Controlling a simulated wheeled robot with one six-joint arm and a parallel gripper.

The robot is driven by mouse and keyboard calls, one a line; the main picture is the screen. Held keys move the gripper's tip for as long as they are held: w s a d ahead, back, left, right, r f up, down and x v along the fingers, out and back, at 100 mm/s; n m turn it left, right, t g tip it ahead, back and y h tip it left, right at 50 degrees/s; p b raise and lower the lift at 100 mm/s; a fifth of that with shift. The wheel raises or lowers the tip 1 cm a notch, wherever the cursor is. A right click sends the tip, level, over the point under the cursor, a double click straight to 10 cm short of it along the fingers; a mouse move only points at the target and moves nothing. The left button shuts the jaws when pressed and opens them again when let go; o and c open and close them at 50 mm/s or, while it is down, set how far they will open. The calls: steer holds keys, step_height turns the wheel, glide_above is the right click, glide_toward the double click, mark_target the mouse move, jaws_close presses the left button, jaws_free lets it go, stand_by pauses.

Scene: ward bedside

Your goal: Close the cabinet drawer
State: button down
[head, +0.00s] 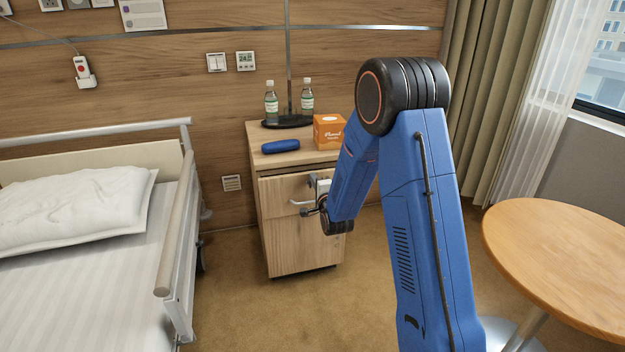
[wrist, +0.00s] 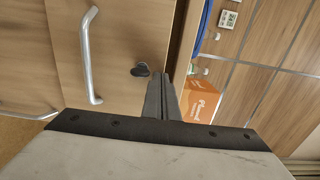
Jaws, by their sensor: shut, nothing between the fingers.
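The wooden bedside cabinet (head: 302,245) stands against the wall right of the bed. Its drawer front (head: 275,187) has a silver bar handle (head: 300,202). A dark gap shows under the cabinet top, and the drawer seems to stand out a little; how far I cannot tell. In the wrist view the drawer front (wrist: 120,30) fills the left half, with its handle (wrist: 88,55) and a dark round lock (wrist: 140,70). My gripper (wrist: 161,76) is shut and empty, its tips by the drawer front's upper edge, near the lock. Whether they touch is unclear. My arm hides the cabinet's right side.
On the cabinet top are a blue case (head: 281,146), an orange box (head: 328,132) and two bottles (head: 271,103) on a dark tray. The bed rail (head: 175,235) is to the left. A round table (head: 565,250) is at the right. Floor before the cabinet is clear.

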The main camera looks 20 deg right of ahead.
stand_by(0.3)
steer(key=w, duration=0.4)
steer(key=shift+w, duration=0.1)
steer(key=shift+w+r, duration=0.2)
steer(key=shift+r, duration=0.05)
